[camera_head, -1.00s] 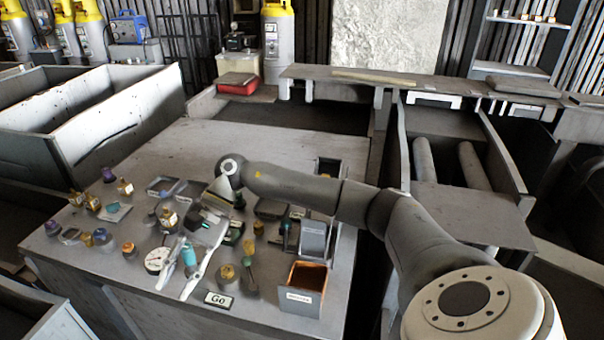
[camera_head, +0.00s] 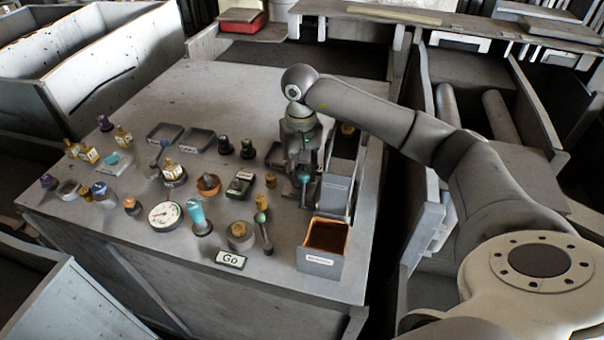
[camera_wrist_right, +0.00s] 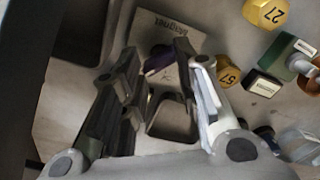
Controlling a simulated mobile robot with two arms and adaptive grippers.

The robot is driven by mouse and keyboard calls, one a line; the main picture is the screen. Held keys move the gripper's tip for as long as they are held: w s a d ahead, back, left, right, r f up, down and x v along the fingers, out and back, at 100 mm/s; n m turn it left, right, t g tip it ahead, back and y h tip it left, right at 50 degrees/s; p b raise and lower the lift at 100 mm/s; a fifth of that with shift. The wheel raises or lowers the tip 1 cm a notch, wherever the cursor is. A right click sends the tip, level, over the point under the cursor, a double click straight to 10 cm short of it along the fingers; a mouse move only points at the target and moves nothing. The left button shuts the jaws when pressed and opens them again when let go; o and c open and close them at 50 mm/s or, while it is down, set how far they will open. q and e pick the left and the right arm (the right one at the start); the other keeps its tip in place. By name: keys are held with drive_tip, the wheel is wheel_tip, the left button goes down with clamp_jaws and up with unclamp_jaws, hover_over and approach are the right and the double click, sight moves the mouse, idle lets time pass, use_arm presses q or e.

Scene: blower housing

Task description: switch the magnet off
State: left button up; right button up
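A pale plate lettered "Magnet" (camera_wrist_right: 168,32) lies at the top of the right wrist view, partly covered by my fingers. A dark purple piece (camera_wrist_right: 158,64) shows at its lower edge, between the fingertips; whether it is the switch I cannot tell. My right gripper (camera_wrist_right: 156,62) has its two fingers apart, one on either side of this piece, with no clear contact visible. In the head view my right gripper (camera_head: 303,192) points down at the table's right part, beside the bins, and hides most of the magnet spot. My left gripper is not in view.
A gold piece marked 57 (camera_wrist_right: 232,65) sits close to the finger on the right. A green block (camera_head: 240,183), a gauge (camera_head: 165,215) and several knobs crowd the table's middle. An orange-lined bin (camera_head: 325,238) stands in front of the gripper. The table's back is clear.

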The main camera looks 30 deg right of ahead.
drive_tip(key=m+p, duration=0.1)
drive_tip(key=m, duration=0.1)
drive_tip(key=m+p, duration=0.3)
drive_tip(key=m, duration=0.1)
drive_tip(key=shift+a+r, duration=0.1)
drive_tip(key=shift+r, duration=0.15)
drive_tip(key=shift+f+m, duration=0.25)
drive_tip(key=shift+m, duration=0.45)
drive_tip(key=m, duration=0.5)
drive_tip(key=shift+m, duration=0.4)
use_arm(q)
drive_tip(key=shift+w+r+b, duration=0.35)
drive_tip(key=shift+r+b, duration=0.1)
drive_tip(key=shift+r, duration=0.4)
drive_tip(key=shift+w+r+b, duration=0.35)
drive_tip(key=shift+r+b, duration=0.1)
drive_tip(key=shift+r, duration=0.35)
use_arm(e)
drive_tip(key=shift+f, duration=0.7)
drive_tip(key=shift+c, duration=0.3)
